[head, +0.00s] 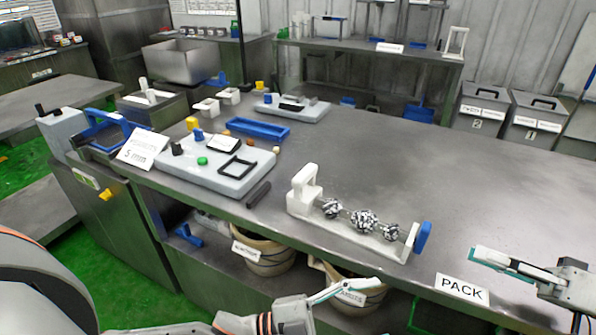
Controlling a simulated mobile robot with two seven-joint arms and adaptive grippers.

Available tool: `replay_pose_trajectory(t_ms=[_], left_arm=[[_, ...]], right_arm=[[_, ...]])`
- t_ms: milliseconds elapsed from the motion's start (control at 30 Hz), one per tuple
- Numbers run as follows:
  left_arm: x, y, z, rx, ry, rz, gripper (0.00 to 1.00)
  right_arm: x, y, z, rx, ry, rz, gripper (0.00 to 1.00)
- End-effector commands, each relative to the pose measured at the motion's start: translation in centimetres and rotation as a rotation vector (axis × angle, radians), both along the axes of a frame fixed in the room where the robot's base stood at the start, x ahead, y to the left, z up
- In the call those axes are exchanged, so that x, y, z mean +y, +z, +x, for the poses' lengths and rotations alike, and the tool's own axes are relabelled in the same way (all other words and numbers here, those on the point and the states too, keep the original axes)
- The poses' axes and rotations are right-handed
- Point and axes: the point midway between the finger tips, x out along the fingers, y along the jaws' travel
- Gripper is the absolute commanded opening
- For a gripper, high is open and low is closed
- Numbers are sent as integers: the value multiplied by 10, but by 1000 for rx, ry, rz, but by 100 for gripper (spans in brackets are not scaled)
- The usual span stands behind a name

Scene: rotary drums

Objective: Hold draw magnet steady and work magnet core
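A white fixture (340,232) with an upright handle at its left end lies along the front of the bench; I take it to be the draw magnet. A thin rod with several black-and-white speckled clumps (363,221) runs along it, probably the core. A blue end piece (423,238) stands at its right end. My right gripper (487,257) is to the right of the blue end, apart from it, fingers pointing left. My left gripper (358,289) is in front of the bench edge, below the fixture, touching nothing I can see. The finger gaps cannot be made out.
A grey panel (222,178) with coloured knobs and a dark bar (258,194) lie left of the fixture. A blue tray (257,129) is behind. A PACK label (462,289) is on the front edge. Pots (262,259) stand below. The bench's right half is clear.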

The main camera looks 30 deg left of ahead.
Motion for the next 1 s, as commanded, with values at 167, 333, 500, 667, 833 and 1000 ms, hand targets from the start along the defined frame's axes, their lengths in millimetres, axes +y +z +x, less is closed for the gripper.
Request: replay_pose_trajectory(t_ms=[167,333,500,667,833,1000], left_arm=[[-7,36,-24,-200,-197,23,61],[-20,74,-32,-411,-383,15,61],[-34,93,-38,-582,-586,67,61],[-40,93,-38,-689,-783,189,61],[-37,83,-22,-737,-966,396,61],[-25,76,11,-711,-1090,663,61]], right_arm=[[0,0,0,0,0,0,28],[0,0,0,0,0,0,28],[0,0,0,0,0,0,28],[0,0,0,0,0,0,28],[0,0,0,0,0,0,28],[0,0,0,0,0,0,28]])
